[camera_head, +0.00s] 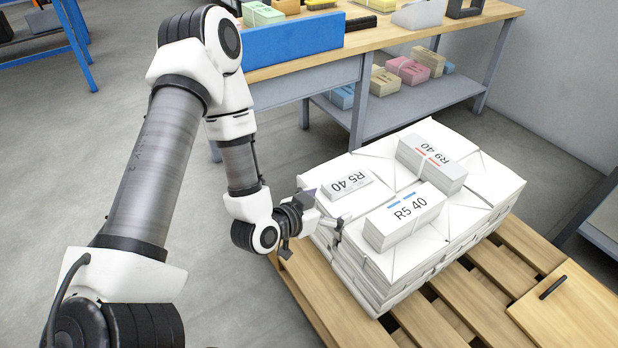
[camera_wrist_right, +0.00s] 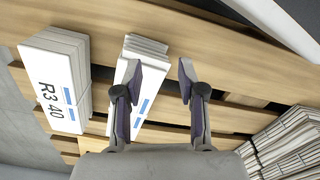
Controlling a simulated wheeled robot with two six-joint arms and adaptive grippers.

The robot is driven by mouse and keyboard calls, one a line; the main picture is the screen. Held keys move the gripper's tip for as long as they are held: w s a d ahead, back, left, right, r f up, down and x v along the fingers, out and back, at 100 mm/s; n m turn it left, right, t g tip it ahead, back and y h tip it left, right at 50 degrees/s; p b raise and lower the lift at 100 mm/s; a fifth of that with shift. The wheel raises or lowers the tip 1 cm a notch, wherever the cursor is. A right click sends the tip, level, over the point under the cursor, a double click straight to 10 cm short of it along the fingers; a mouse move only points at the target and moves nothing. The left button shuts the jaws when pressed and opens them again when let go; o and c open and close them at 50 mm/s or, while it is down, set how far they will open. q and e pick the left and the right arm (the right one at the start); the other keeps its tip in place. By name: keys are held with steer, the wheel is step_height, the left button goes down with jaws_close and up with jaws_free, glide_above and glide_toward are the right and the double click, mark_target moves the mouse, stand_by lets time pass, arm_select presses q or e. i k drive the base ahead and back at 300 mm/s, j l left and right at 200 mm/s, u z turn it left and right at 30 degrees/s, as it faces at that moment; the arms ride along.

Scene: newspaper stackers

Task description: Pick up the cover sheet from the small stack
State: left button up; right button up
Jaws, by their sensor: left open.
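A small, thin stack (camera_head: 348,186) with a white top sheet marked R5 40 lies on the large paper block. I cannot tell whether its cover sheet is separate from the sheets below. My left gripper (camera_head: 327,212) is open at the block's left edge, just left of and in front of the small stack, and holds nothing. In the right wrist view, my right gripper (camera_wrist_right: 162,75) is open above a pallet. Its left finger partly hides a narrow white stack with blue marks (camera_wrist_right: 146,47), which extends partly between the fingers. I cannot tell whether they touch.
The paper block (camera_head: 372,290) sits on a wooden pallet (camera_head: 425,318). Thicker bundles marked R5 40 (camera_head: 405,217) and R9 40 (camera_head: 432,160) lie on it. A workbench (camera_head: 380,38) stands behind. In the right wrist view, an R3 40 stack (camera_wrist_right: 55,88) is at left and layered papers (camera_wrist_right: 290,143) at right.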

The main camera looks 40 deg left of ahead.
mark_target(335, 191)
steer(key=u, duration=0.95)
